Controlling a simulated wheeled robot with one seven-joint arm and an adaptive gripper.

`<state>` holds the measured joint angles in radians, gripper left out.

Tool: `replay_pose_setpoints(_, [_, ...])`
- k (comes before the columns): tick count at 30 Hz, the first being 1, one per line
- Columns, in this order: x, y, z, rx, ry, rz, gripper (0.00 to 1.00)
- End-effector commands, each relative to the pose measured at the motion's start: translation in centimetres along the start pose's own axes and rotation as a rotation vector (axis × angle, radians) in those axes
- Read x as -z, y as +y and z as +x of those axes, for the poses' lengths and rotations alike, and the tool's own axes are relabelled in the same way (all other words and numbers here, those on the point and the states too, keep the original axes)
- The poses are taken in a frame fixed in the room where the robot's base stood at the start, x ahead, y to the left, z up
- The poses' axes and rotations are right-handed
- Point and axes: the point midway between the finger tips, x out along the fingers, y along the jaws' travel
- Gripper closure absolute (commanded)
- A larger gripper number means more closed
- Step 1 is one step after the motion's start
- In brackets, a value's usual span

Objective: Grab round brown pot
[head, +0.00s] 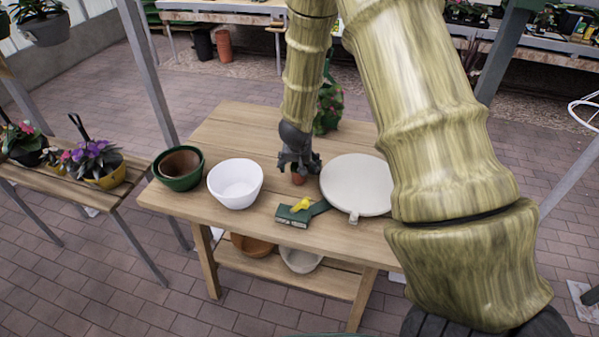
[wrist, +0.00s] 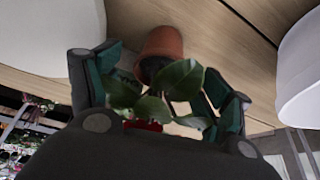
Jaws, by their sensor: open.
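A small round brown terracotta pot (head: 298,178) stands on the wooden table directly under my gripper (head: 299,163). It also shows in the wrist view (wrist: 162,42), with a green leafy plant (wrist: 172,80) in front of its opening. My gripper, also in the wrist view (wrist: 160,88), is open, with its fingers on either side of the leaves. The pot's body lies beyond the fingers; I cannot tell whether they touch the plant. Another brown pot (head: 180,162) sits inside a green pot (head: 180,182) at the table's left end.
A white bowl (head: 235,184) stands left of my gripper, and a pale round plate (head: 357,185) lies close on its right. A green box (head: 297,215) with a yellow object (head: 301,204) lies in front. A leafy plant (head: 328,108) stands behind. The table's back left is clear.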

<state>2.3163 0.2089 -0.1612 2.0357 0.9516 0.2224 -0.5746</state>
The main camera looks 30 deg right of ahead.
Motion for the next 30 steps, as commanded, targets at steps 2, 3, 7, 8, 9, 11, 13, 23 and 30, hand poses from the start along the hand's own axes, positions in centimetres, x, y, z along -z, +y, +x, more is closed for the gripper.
replay_pose_setpoints(2, [-0.02, 0.06, 0.57, -0.001, -0.001, 0.001, 0.21])
replay_pose_setpoints(3, [0.00, 0.06, 0.74, -0.001, 0.000, 0.001, 0.21])
replay_pose_setpoints(7, [0.03, 0.03, 0.99, 0.000, 0.001, 0.000, 0.21])
replay_pose_setpoints(8, [0.03, 0.02, 0.99, 0.000, 0.001, 0.000, 0.21])
replay_pose_setpoints(9, [0.03, 0.02, 0.99, 0.000, 0.001, 0.000, 0.21])
replay_pose_setpoints(11, [0.02, 0.03, 0.99, 0.000, 0.001, 0.000, 0.21])
replay_pose_setpoints(13, [0.01, 0.03, 0.99, 0.000, 0.001, 0.000, 0.26])
replay_pose_setpoints(23, [0.02, 0.03, 0.97, 0.000, 0.001, 0.000, 0.74])
replay_pose_setpoints(30, [0.07, 0.02, 0.85, -0.001, 0.001, 0.000, 0.74])
